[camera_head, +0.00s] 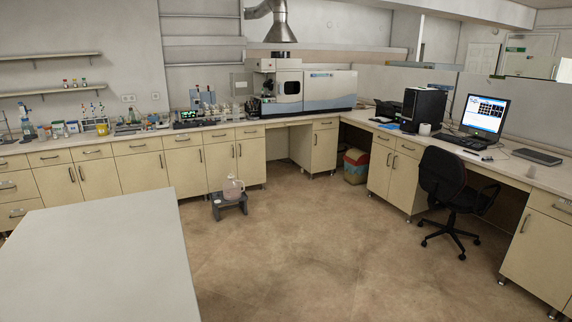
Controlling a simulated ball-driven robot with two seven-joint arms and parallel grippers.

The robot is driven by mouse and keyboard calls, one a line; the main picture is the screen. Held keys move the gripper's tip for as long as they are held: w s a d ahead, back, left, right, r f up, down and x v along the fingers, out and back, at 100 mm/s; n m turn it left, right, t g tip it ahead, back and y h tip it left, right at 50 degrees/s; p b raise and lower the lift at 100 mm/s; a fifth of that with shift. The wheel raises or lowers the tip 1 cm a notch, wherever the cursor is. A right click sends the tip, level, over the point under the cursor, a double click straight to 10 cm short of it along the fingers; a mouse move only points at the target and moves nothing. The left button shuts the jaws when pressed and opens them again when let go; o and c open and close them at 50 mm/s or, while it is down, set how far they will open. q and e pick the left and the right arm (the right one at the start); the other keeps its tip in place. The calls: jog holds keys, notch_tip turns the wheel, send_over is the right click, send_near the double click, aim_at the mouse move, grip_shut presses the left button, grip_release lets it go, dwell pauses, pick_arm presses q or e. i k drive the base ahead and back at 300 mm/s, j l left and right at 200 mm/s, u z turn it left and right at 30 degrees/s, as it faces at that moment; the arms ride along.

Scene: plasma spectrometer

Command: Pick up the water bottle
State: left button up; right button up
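A clear, rounded bottle (232,189), which looks like the water bottle, stands upright on a low dark grey stool (230,206) on the floor. It is left of the middle of the head view, in front of the beige cabinets. A small white item (219,203) sits at the left of the stool top. Neither of my grippers is in the view.
A white table (100,258) fills the lower left. A long cabinet bench with lab instruments (310,90) runs along the back and right. An office chair (452,190) stands at right. The brown floor (310,250) between is clear.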

aim_at(235, 109)
jog(key=i+l, duration=0.15)
jog(key=l, duration=0.15)
jog(key=i+l, duration=0.2)
jog(key=l, duration=0.15)
jog(key=i+l+u, duration=0.1)
jog(key=l, duration=0.2)
jog(key=i+l, duration=0.2)
jog(key=l, duration=0.15)
jog(key=i+u, duration=0.2)
jog(key=i, duration=0.2)
jog(key=i+l+u, duration=0.15)
jog(key=i, duration=0.25)
jog(key=i+l+u, duration=0.2)
jog(key=i, duration=0.2)
jog(key=i+j, duration=0.15)
jog(key=i, duration=1.05)
jog(key=i+j+u, duration=0.1)
jog(key=i, duration=1.1)
jog(key=i+z, duration=0.25)
jog(key=i, duration=0.45)
jog(key=i+j+z, duration=0.1)
jog(key=i+z, duration=0.2)
jog(key=i, duration=0.35)
jog(key=i+l+u, duration=0.25)
jog(key=i, duration=0.25)
jog(key=i+l+u, duration=0.2)
jog(key=i, duration=0.35)
